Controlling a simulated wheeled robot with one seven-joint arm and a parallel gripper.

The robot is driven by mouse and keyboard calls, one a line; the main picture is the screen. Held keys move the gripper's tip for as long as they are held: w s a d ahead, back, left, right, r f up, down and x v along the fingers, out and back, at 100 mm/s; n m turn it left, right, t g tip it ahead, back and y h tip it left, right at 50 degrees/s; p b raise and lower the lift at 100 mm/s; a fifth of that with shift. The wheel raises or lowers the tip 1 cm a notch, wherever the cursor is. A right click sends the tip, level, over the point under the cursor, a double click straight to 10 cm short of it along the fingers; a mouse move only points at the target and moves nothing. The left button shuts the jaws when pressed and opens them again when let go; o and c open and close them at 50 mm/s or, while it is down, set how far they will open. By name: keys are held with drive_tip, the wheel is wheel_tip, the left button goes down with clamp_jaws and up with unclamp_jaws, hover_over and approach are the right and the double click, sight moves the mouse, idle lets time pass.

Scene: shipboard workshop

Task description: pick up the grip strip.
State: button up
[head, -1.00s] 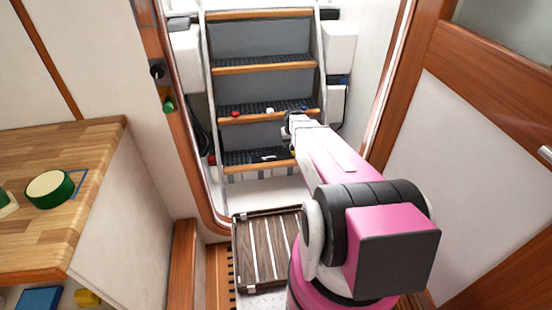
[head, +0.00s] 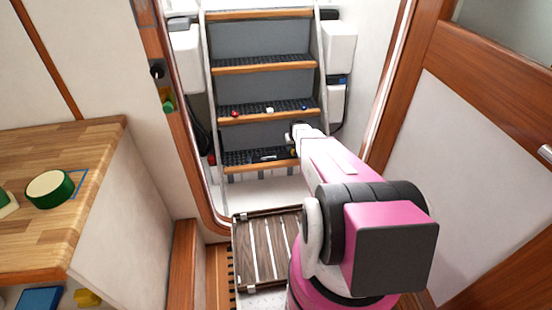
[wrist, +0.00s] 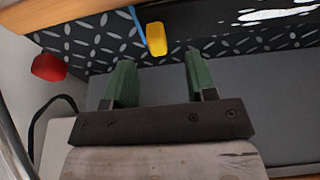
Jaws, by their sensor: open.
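A dark strip with glossy white patches (wrist: 275,15), which I take to be the grip strip, lies on the black diamond-plate tread at the upper right of the wrist view, partly cut off by the frame. In the head view a small black-and-white piece (head: 268,157) on the lowest visible step looks like the same thing. My gripper (wrist: 158,62) is open and empty, its two green fingers reaching towards the tread. The strip is off to the right of the fingers in the wrist view. In the head view my gripper (head: 294,140) is near the right of that step.
A yellow piece (wrist: 156,39) lies just beyond the gap between the fingers. A red piece (wrist: 48,67) and a blue line (wrist: 137,25) are to its left. A grey riser (wrist: 260,85) backs the tread. A slatted wooden panel (head: 262,250) is below the steps.

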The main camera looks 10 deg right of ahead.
drive_tip(key=x, duration=0.4)
drive_tip(key=shift+d+f, duration=0.15)
drive_tip(key=shift+f, duration=0.3)
clamp_jaws()
